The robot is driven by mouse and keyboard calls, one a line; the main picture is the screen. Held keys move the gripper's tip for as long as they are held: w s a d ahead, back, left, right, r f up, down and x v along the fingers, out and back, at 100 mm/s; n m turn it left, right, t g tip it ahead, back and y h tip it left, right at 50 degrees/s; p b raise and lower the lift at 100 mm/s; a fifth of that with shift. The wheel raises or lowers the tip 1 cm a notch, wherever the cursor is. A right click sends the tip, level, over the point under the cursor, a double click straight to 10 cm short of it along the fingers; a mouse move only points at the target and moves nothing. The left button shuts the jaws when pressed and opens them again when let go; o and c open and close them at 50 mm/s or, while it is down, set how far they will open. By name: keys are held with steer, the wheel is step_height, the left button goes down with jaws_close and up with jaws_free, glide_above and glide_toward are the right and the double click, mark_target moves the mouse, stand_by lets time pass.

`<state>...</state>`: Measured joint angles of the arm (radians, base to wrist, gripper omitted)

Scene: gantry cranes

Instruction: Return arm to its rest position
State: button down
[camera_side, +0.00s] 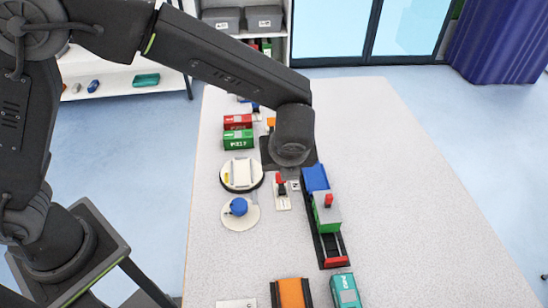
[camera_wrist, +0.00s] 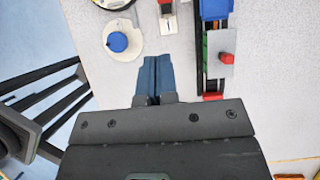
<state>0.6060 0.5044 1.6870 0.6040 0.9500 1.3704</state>
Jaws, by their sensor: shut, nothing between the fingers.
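My gripper shows in the wrist view (camera_wrist: 153,82), with its two blue-grey fingertips shut together and nothing between them. It is above the pale table (camera_side: 390,190), below the white disc with a blue knob (camera_wrist: 117,42) and left of the dark track in that picture. In the side view my arm reaches across the table's far half, and the fingers are hidden behind the wrist. No marker of a rest position shows.
A dark track (camera_side: 331,251) carries a blue block (camera_side: 314,178) and a green block with a grey plate and red knob (camera_side: 328,200). Red (camera_side: 237,122) and green (camera_side: 238,140) containers stand left. Orange (camera_side: 290,293) and teal (camera_side: 345,291) containers lie near. The table's right side is clear.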

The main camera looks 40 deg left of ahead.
steer(key=s+a+r+n+h, duration=0.3)
steer(key=s+a+r+n, duration=1.05)
steer(key=n, duration=0.55)
steer(key=s+a+n+t+h, duration=0.1)
steer(key=s+a+n, duration=0.3)
steer(key=n, duration=0.3)
steer(key=shift+s+a+r+n+t, duration=0.15)
steer(key=shift+s+r+n+t, duration=0.2)
steer(key=shift+s, duration=0.55)
